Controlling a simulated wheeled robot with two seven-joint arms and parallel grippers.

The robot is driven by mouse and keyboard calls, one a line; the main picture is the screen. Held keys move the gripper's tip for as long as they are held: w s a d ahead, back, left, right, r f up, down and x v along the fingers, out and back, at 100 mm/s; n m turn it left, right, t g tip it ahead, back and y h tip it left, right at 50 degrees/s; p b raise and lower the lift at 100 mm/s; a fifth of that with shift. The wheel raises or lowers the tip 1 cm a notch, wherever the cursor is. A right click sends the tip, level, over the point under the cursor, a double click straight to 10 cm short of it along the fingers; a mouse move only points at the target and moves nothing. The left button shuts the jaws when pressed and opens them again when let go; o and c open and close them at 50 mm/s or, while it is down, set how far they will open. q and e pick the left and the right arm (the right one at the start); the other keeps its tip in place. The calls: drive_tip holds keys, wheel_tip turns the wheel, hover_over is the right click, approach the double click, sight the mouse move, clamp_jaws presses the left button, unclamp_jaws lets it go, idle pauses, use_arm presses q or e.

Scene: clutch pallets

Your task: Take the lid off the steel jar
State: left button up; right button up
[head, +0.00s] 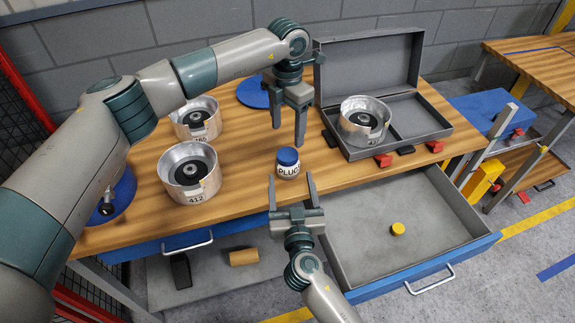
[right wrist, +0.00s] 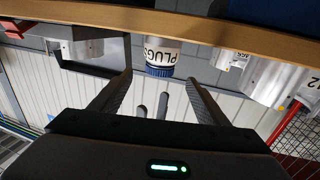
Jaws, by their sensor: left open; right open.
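The steel jar (head: 288,171) stands upright on the wooden bench near its front edge, with a white label reading "PLUGS" and its blue lid (head: 288,156) on top. The jar also shows upside down in the right wrist view (right wrist: 163,52), its blue lid (right wrist: 159,71) pointing down there. My left gripper (head: 288,136) is open and points down, above and behind the jar, with nothing between its fingers. My right gripper (head: 291,179) is open in front of the jar, its fingers pointing at it from the bench's front side. I see no contact with the jar.
Steel pots stand left of the jar, one marked 412 (head: 190,173) and one behind it (head: 197,118). An open grey case (head: 419,117) holding another pot (head: 364,121) lies to the right. An open drawer (head: 358,248) with a yellow disc (head: 397,229) juts out front right.

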sight(287, 154)
drive_tip(key=w, duration=0.4)
drive_tip(key=w+a, duration=0.1)
drive_tip(key=w, duration=0.8)
drive_tip(key=shift+w+a, duration=0.2)
drive_tip(key=shift+w, duration=0.05)
clamp_jaws()
use_arm(q)
drive_tip(key=m, duration=0.9)
drive_tip(key=shift+f, duration=0.15)
drive_tip(key=shift+f, duration=3.9)
